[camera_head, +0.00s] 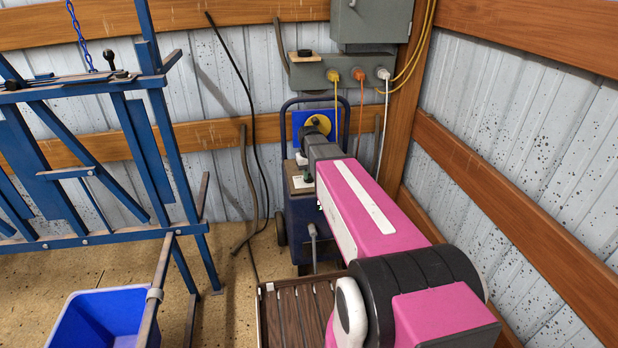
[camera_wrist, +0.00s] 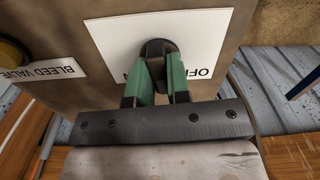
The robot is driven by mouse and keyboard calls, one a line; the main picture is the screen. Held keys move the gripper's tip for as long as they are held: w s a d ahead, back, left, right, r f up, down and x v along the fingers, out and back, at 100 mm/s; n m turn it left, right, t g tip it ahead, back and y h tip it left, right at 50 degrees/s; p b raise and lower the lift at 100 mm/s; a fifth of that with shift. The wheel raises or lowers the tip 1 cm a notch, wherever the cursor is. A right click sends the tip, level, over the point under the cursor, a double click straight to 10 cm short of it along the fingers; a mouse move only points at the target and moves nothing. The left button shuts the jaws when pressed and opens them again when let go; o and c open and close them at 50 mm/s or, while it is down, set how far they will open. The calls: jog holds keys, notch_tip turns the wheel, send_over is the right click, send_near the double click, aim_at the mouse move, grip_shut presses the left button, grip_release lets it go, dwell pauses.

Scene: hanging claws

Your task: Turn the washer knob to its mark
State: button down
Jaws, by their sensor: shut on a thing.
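The washer (camera_head: 298,222) is a dark blue wheeled machine with a tan top panel, standing against the back wall. In the wrist view its dark knob (camera_wrist: 157,46) sits on a white label (camera_wrist: 195,35) that reads upside down, with "OFF" partly showing. My gripper (camera_wrist: 160,72) has green fingers shut on the knob, one on each side. In the head view the fingers show as a small green patch (camera_head: 308,178) at the panel, mostly behind my pink arm. The rest of the label's lettering and any mark are hidden behind the fingers.
A "BLEED VALVE" label (camera_wrist: 58,68) and a yellow knob (camera_wrist: 12,52) are beside it in the wrist view. A grey outlet box (camera_head: 345,72) with cords hangs above. A blue metal frame (camera_head: 95,90) and blue bin (camera_head: 100,318) stand left.

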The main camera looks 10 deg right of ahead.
jog(key=shift+n, duration=0.9)
jog(key=n, duration=0.5)
jog(key=c, duration=0.8)
grip_release()
jog(key=shift+o, duration=0.2)
jog(key=shift+r, duration=0.1)
jog(key=shift+r, duration=2.95)
